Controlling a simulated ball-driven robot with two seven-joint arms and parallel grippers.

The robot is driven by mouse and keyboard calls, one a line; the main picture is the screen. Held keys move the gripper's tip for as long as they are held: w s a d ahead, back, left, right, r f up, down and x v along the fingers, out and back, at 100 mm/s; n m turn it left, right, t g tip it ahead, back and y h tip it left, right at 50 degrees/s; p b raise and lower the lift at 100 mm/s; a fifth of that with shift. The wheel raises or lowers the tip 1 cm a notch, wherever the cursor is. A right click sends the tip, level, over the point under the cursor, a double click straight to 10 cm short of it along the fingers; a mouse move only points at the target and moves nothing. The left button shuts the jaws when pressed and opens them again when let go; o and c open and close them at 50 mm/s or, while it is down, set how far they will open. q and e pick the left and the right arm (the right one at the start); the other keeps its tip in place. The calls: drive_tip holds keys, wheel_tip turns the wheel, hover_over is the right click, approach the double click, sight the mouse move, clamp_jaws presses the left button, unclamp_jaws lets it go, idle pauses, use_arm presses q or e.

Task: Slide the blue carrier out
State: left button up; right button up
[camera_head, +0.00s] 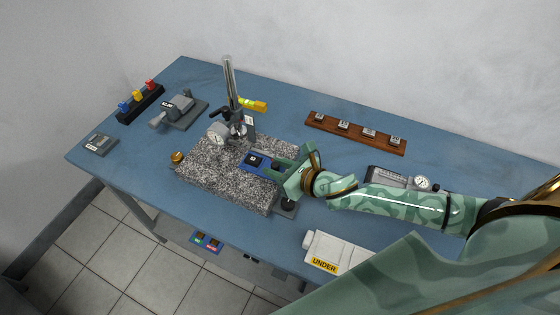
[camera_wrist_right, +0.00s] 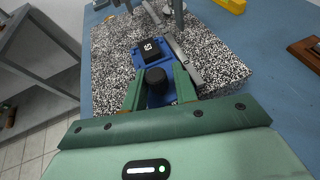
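The blue carrier (camera_head: 257,165) lies on the speckled granite plate (camera_head: 215,180), under the dial gauge stand; it also shows in the right wrist view (camera_wrist_right: 147,66). It bears a dark block with a white mark (camera_wrist_right: 149,47) at its far part and a black round knob (camera_wrist_right: 156,80) at its near part. My right gripper (camera_head: 279,168) is at the carrier's near right end. In the right wrist view its two green fingers (camera_wrist_right: 159,72) stand on either side of the knob, with a narrow gap on the right side. My left gripper is not in view.
The stand's post (camera_head: 229,78) and dial gauge (camera_head: 216,134) rise close by the carrier. A metal strip (camera_wrist_right: 186,62) lies along the carrier's right side. A brown rack (camera_head: 354,132), a white bin labelled UNDER (camera_head: 335,252) and a grey clamp-like device (camera_head: 179,109) stand around the plate.

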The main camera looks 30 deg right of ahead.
drive_tip(key=p+v, duration=0.1)
drive_tip(key=v, duration=1.5)
drive_tip(key=shift+s+p, duration=0.2)
drive_tip(key=shift+p, duration=0.15)
drive_tip(key=shift+d, duration=0.15)
